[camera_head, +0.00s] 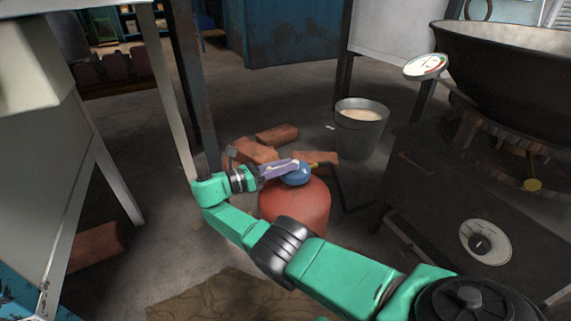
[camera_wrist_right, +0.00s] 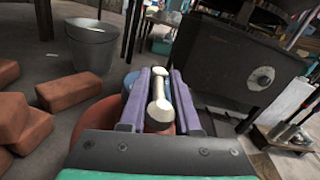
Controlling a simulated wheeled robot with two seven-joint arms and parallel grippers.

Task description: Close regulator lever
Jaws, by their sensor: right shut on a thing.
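A red gas cylinder (camera_head: 300,205) stands on the floor with a blue regulator (camera_head: 298,177) on top. A cream, round-ended regulator lever (camera_wrist_right: 159,112) shows between the purple fingers in the right wrist view. My right gripper (camera_head: 279,168) reaches in from the left of the regulator in the head view, level with its top. Its fingers lie along both sides of the lever and are shut on it. In the wrist view most of the regulator and cylinder are hidden behind the fingers and palm. My left gripper is not in view.
Several loose bricks (camera_head: 277,135) lie behind the cylinder. A metal bucket (camera_head: 361,130) with pale contents stands behind and to the right. A dark stove (camera_head: 440,190) with a large pan (camera_head: 510,70) stands at right. A table leg (camera_head: 172,100) rises at left.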

